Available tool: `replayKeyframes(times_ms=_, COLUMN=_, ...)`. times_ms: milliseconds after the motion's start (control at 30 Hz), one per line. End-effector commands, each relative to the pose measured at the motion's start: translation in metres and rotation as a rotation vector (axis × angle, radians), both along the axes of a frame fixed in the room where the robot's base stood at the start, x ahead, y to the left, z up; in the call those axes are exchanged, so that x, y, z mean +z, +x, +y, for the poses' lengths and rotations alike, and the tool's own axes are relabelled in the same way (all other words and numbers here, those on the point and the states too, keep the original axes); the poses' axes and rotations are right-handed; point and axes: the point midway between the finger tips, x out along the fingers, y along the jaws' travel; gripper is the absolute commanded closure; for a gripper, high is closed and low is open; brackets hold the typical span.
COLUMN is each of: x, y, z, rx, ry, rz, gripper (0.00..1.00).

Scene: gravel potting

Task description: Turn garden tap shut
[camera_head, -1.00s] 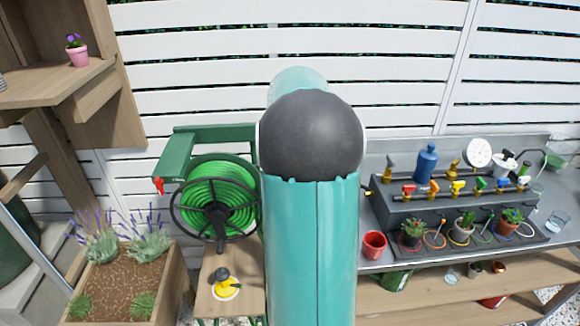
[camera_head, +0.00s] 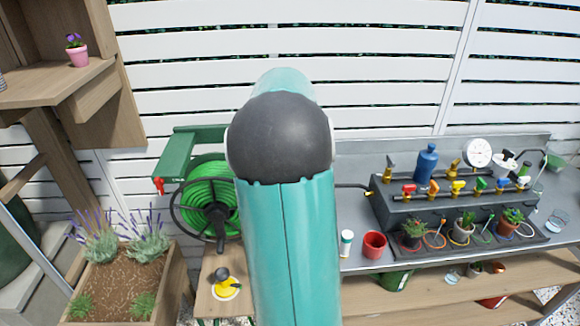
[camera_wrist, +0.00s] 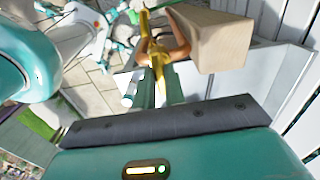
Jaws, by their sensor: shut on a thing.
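In the wrist view, the brass garden tap (camera_wrist: 157,68) stands out beside a pale wooden post (camera_wrist: 222,42), with curved copper-brown parts on both sides of its yellow body. My gripper (camera_wrist: 158,82) reaches up to it with its green fingers and is shut on the tap, at the near end. The fingertips partly cover what they hold, so the exact turn of the handle cannot be told. In the head view my own arm fills the middle and hides the gripper and this tap.
In the head view, a green hose reel (camera_head: 208,203) stands left of my arm, by a lavender planter (camera_head: 125,262). On the right, a grey bench holds a red cup (camera_head: 374,245), a white bottle (camera_head: 346,243), a blue bottle (camera_head: 426,163) and several coloured valves.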

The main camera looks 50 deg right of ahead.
Motion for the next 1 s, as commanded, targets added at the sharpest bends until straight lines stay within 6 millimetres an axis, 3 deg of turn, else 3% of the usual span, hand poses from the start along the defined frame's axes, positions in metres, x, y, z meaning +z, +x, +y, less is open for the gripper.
replayKeyframes(times_ms=567, x=0.0018, y=0.0005, z=-0.0006, rx=-0.036, ry=-0.003, rz=-0.003, gripper=1.0)
replayKeyframes(times_ms=600, x=0.0018, y=0.0005, z=-0.0006, rx=-0.036, ry=-0.003, rz=-0.003, gripper=0.82)
replayKeyframes(times_ms=700, x=0.0014, y=0.0005, z=-0.0005, rx=-0.036, ry=-0.002, rz=-0.002, gripper=0.66)
replayKeyframes(times_ms=1000, x=0.0021, y=0.0003, z=-0.0002, rx=-0.035, ry=-0.001, rz=-0.001, gripper=0.66)
